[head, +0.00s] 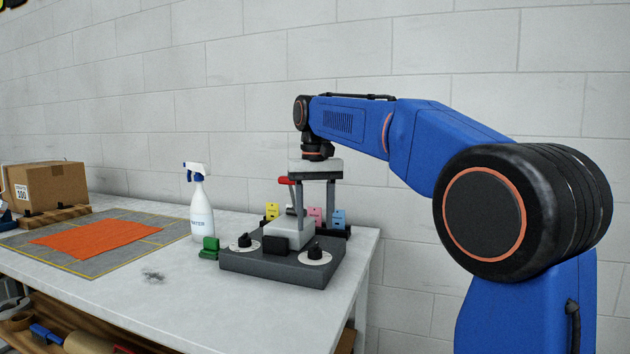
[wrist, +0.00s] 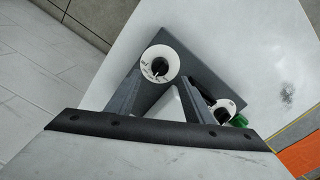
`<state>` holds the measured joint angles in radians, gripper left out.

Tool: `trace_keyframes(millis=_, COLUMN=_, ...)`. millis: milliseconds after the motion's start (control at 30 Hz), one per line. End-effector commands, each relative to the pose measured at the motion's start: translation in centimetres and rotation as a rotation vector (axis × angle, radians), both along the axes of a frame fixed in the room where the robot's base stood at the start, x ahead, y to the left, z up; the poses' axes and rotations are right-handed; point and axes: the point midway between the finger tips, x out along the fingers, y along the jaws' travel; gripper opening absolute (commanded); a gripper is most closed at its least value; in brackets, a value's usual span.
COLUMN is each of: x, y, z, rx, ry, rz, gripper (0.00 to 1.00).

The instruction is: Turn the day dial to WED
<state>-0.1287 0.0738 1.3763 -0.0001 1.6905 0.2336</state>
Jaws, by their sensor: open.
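A dark grey control box (head: 270,268) sits on the white table and carries two dials with black knobs on white discs. The right dial (head: 315,258) is near the box's front right corner; the left dial (head: 244,243) is farther left. In the wrist view, one dial (wrist: 160,66) shows between my fingers, and the other (wrist: 222,110) is partly hidden behind a finger. Their markings are too small to read, so I cannot tell which is the day dial. My gripper (head: 315,212) points down above the box, open and empty, apart from the knobs.
A light grey block (head: 290,232) rises between the dials, close to my fingers. Yellow, pink and blue tags (head: 315,214) stand behind. A green object (head: 209,247) and spray bottle (head: 200,205) are left. An orange cloth (head: 95,239) lies farther left. The table's right edge is close.

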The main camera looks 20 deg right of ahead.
Motion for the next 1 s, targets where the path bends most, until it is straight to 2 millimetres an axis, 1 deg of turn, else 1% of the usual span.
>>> trace_keyframes(millis=33, x=0.1, y=0.0, z=1.1, rx=0.001, ry=-0.003, rz=0.000, gripper=0.47)
trace_keyframes(millis=300, x=0.1, y=0.0, z=6.4, rx=0.000, ry=-0.002, rz=0.000, gripper=0.47)
trace_keyframes(millis=400, x=0.1, y=0.0, z=8.0, rx=0.000, ry=-0.001, rz=0.000, gripper=0.47)
trace_keyframes(millis=500, x=0.1, y=0.0, z=9.1, rx=0.000, ry=0.000, rz=0.000, gripper=0.47)
trace_keyframes(millis=700, x=0.0, y=0.0, z=10.4, rx=0.000, ry=0.000, rz=0.000, gripper=0.47)
trace_keyframes(millis=1000, x=0.0, y=0.0, z=10.6, rx=0.000, ry=0.000, rz=0.000, gripper=0.47)
